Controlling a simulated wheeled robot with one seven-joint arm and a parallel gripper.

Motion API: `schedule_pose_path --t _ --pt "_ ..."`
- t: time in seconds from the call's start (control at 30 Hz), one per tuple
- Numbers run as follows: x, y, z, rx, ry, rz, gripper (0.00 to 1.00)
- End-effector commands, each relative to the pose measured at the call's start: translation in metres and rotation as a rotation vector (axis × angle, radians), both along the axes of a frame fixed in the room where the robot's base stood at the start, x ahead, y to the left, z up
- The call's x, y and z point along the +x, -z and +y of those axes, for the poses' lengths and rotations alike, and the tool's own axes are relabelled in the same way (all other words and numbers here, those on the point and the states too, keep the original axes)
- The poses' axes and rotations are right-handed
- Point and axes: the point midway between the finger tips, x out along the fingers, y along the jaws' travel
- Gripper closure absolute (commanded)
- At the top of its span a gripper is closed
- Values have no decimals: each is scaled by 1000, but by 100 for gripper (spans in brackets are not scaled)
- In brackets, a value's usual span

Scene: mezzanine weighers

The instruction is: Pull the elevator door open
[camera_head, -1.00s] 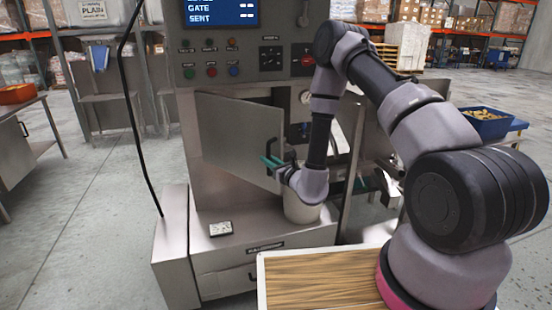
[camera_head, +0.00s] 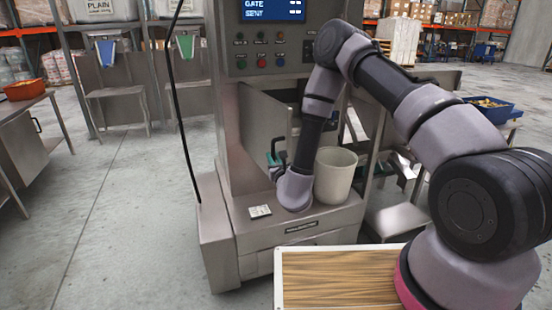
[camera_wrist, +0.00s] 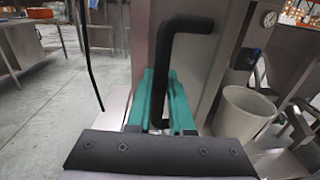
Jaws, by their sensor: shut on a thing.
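The elevator door (camera_head: 262,118) is a grey metal panel on the front of the tall grey machine (camera_head: 228,140). It stands open at an angle, with the dark opening partly showing beside it. In the wrist view, the door's black bar handle (camera_wrist: 160,60) bends over at the top and stands out from the metal panel. My gripper (camera_head: 274,157) has teal fingers and is shut around the handle's lower part, as the wrist view shows too (camera_wrist: 158,98). My arm hides part of the opening in the head view.
A pale bucket (camera_head: 337,178) stands on the machine's base ledge, right of my gripper. A small white label plate (camera_head: 260,211) lies on the ledge. A black cable (camera_head: 178,100) hangs at left. A wood-topped surface (camera_head: 335,278) is in front. Floor at left is clear.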

Motion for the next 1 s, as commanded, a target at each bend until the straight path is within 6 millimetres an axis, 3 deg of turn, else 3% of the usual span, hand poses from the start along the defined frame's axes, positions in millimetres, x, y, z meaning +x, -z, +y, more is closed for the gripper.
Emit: schedule_pose_path --t 0.4,0.43,0.47,0.8,1.0 --pt "3 -2 1 3 5 -6 100" --pt "3 -2 1 3 5 -6 73" --pt "2 -2 1 3 5 -6 68" --pt "-1 -1 1 1 3 -3 68" --pt "-28 0 -5 -1 -1 0 68"
